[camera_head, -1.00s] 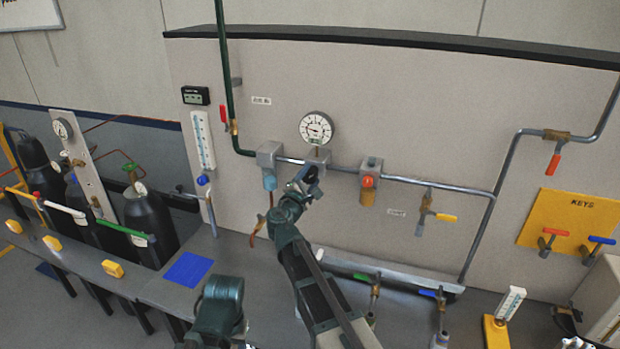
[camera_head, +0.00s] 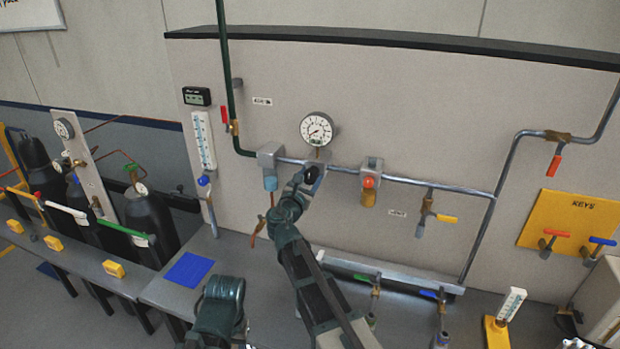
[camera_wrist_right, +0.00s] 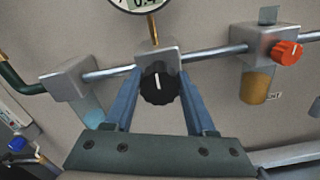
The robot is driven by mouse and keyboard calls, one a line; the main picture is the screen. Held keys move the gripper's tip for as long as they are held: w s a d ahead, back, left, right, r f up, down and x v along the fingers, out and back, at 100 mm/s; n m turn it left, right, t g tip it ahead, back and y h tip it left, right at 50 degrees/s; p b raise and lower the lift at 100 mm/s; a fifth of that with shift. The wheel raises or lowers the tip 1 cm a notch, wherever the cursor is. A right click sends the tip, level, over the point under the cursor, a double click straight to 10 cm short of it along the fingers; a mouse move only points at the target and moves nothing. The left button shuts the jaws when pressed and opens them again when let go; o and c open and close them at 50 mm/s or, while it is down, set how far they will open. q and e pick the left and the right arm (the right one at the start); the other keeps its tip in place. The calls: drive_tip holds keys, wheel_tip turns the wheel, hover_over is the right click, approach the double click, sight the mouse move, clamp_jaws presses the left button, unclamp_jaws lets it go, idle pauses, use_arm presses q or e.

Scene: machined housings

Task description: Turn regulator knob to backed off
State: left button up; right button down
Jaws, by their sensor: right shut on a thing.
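The regulator knob (camera_wrist_right: 160,85) is black and ribbed with a white pointer line. In the right wrist view it sits on the front of a grey regulator block (camera_wrist_right: 152,56), and the line points nearly straight up, a little left. My right gripper (camera_wrist_right: 159,78) is shut on the knob, one blue-grey finger on each side. In the head view the knob (camera_head: 311,174) shows beside my right gripper (camera_head: 303,182), below the round gauge (camera_head: 317,129). The gauge needle points down and left. My left arm shows at the bottom, but its gripper is not visible.
A filter block with a blue bowl (camera_head: 270,182) is left of the knob. A block with an orange-red knob (camera_head: 368,182) is to the right. A grey pipe (camera_head: 430,186) joins them. Several valves stand along the bench below.

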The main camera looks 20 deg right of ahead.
drive_tip(key=shift+f+n, duration=0.1)
drive_tip(key=shift+n, duration=0.2)
idle(0.4)
drive_tip(key=shift+c, duration=1.2)
unclamp_jaws()
drive_tip(key=v, duration=1.4)
